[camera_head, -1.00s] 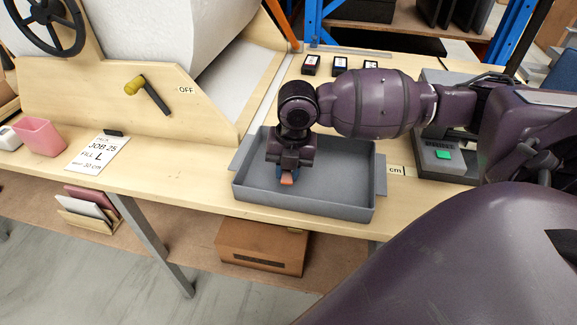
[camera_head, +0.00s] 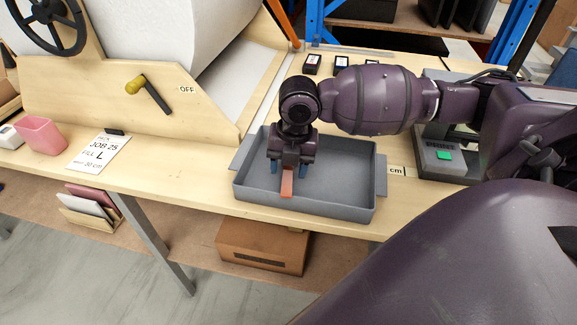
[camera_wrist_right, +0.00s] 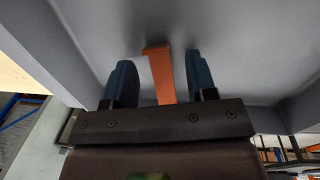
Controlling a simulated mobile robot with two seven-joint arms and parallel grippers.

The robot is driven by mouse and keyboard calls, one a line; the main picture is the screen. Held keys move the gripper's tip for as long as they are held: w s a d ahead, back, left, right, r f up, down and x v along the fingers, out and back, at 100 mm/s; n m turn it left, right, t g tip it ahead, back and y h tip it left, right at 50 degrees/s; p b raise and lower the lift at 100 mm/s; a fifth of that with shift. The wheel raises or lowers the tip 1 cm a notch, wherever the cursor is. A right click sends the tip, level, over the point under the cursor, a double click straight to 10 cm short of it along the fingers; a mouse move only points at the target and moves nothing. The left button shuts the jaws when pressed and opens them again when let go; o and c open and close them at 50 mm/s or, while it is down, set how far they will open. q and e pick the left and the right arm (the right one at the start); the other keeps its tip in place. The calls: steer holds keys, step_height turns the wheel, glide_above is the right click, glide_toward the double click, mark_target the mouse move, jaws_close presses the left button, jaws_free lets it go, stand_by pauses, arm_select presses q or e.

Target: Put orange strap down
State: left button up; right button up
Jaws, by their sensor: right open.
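The orange strap (camera_head: 287,184) is in the grey tray (camera_head: 348,208) on the workbench, below my right gripper. My right gripper (camera_head: 288,169) is over the tray's left half with its blue fingers spread, one on each side of the strap. In the right wrist view the strap (camera_wrist_right: 160,76) stands out between the two open fingers (camera_wrist_right: 160,85), with a gap on both sides. The strap's near end is hidden behind the gripper body in that view. My left gripper is not in view.
The tray's grey walls surround the gripper closely. A job card (camera_head: 98,153) and a pink cup (camera_head: 41,136) are on the left of the bench. A grey device with a green button (camera_head: 443,155) stands right of the tray. A brown box (camera_head: 262,247) is under the bench.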

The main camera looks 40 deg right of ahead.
step_height(320, 180, up, 10)
steer(key=p, duration=0.1)
steer(key=shift+s+d+p, duration=0.4)
stand_by(0.4)
